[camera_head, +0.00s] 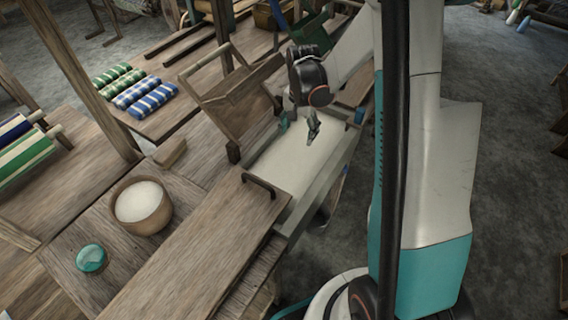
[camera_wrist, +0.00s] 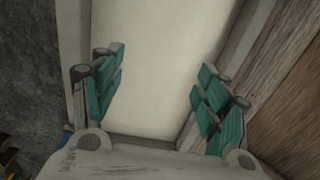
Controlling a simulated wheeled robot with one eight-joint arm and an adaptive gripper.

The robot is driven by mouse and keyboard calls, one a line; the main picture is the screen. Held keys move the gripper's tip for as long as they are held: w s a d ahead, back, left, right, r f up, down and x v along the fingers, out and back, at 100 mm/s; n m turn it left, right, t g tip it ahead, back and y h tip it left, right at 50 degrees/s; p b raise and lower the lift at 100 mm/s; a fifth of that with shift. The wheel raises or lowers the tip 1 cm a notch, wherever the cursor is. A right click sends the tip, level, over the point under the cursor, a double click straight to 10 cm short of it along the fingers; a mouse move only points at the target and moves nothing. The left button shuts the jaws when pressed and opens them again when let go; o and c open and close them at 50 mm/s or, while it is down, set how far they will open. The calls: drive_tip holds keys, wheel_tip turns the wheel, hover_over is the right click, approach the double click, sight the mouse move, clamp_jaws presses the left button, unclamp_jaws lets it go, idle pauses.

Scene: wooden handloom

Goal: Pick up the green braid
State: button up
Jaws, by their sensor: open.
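Green-and-white striped bundles (camera_head: 118,80) lie on the wooden table at the upper left of the head view. They are the nearest match to a green braid, but I cannot tell whether either is one. My gripper (camera_head: 299,126) is far to their right, over a pale trough (camera_head: 290,170). In the wrist view my gripper (camera_wrist: 158,100) is open, its teal-padded fingers wide apart. Nothing is between them except the pale trough floor (camera_wrist: 155,60) below. No green braid shows in the wrist view.
Blue-and-white striped bundles (camera_head: 146,97) lie beside the green ones. A tilted wooden frame (camera_head: 232,90) stands between them and my gripper. A wooden bowl (camera_head: 141,207) with white contents and a round teal object (camera_head: 91,258) sit at the lower left.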

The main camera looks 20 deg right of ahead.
sight(297, 160)
drive_tip(key=f+b, duration=0.1)
drive_tip(key=f, duration=0.2)
drive_tip(key=f+b, duration=0.1)
drive_tip(key=f, duration=0.3)
drive_tip(key=f+b, duration=0.1)
drive_tip(key=f, duration=0.2)
drive_tip(key=shift+w+a+f, duration=0.1)
drive_tip(key=shift+a+f, duration=0.05)
drive_tip(key=shift+a, duration=0.1)
drive_tip(key=shift+s+d+f+b, duration=0.15)
drive_tip(key=shift+f+b, duration=0.6)
drive_tip(key=shift+f, duration=0.6)
drive_tip(key=shift+s+d+f+b, duration=0.15)
drive_tip(key=shift+f+b, duration=0.55)
drive_tip(key=shift+f, duration=0.65)
drive_tip(key=shift+r, duration=0.1)
clamp_jaws()
wheel_tip(297, 160, up, 20)
drive_tip(key=p, duration=0.7)
